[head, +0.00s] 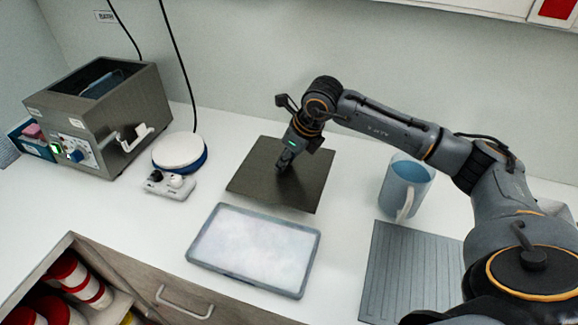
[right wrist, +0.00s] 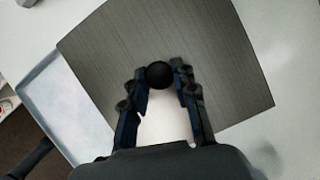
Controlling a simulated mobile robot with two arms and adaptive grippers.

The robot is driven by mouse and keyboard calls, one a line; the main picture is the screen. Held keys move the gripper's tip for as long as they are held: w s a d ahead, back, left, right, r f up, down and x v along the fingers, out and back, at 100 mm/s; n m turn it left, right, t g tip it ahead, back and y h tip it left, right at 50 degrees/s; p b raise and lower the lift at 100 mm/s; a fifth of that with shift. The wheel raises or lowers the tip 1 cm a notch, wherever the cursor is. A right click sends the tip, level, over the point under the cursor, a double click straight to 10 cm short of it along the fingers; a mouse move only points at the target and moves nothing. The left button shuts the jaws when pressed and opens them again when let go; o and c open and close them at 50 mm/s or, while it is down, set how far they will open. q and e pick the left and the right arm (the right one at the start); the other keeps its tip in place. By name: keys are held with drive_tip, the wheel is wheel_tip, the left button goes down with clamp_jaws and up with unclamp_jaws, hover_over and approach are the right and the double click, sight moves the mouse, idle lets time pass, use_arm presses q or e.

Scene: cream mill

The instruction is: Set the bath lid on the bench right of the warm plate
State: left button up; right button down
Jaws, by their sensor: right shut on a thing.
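The bath lid (head: 258,185) is a dark brushed-metal square with a black knob (right wrist: 159,75). It lies flat at or just above the bench (head: 345,235), right of the warm plate; I cannot tell whether it touches. The warm plate (head: 180,152) is a white disc on a blue base, with a small white control part in front. My right gripper (head: 284,165) points down over the lid's middle. In the right wrist view its fingers (right wrist: 160,84) are shut on the knob. The water bath (head: 115,130) stands open-topped at the left. My left gripper is out of view.
A tray with pale contents (head: 192,255) lies in front of the lid, close to its near edge. A blue mug (head: 400,185) and a ribbed grey mat (head: 385,275) are at the right. The front left shelf holds red-and-white containers (head: 80,285).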

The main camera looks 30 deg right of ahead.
sight(290, 167)
drive_tip(key=shift+w+d+f, duration=0.2)
drive_tip(key=shift+d+f, duration=0.2)
drive_tip(key=shift+f, duration=0.1)
drive_tip(key=f+p, duration=0.2)
drive_tip(key=f, duration=0.1)
drive_tip(key=shift+w+d, duration=0.1)
drive_tip(key=shift+d, duration=0.1)
drive_tip(key=shift+f, duration=0.35)
drive_tip(key=c, duration=1)
unclamp_jaws()
drive_tip(key=shift+c, duration=0.2)
